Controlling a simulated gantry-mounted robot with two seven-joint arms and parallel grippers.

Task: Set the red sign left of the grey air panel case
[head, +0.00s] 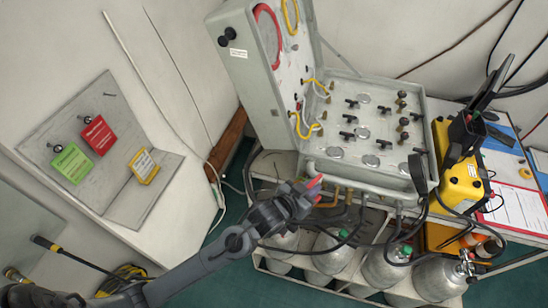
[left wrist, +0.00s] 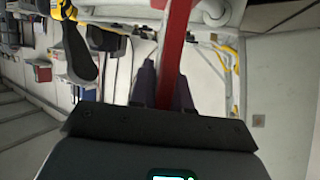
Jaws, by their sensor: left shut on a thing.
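My left gripper (head: 308,190) is at the front left corner of the open grey air panel case (head: 340,178). It is shut on a thin red piece (head: 315,181), mostly hidden by the fingers. In the left wrist view the fingers (left wrist: 164,88) close on a red strip (left wrist: 176,50), which looks like a sign seen edge-on; its face does not show. Another red sign (head: 98,135) hangs on a grey board at the left. Whether the held piece touches the case I cannot tell. My right gripper is not in view.
The grey board (head: 120,198) also bears a green tag (head: 72,163) and a yellow tag (head: 145,166). Gas cylinders (head: 333,256) lie under the case's stand. A yellow device (head: 460,185) and a clipboard (head: 515,207) are right of the case. Hoses hang at the front.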

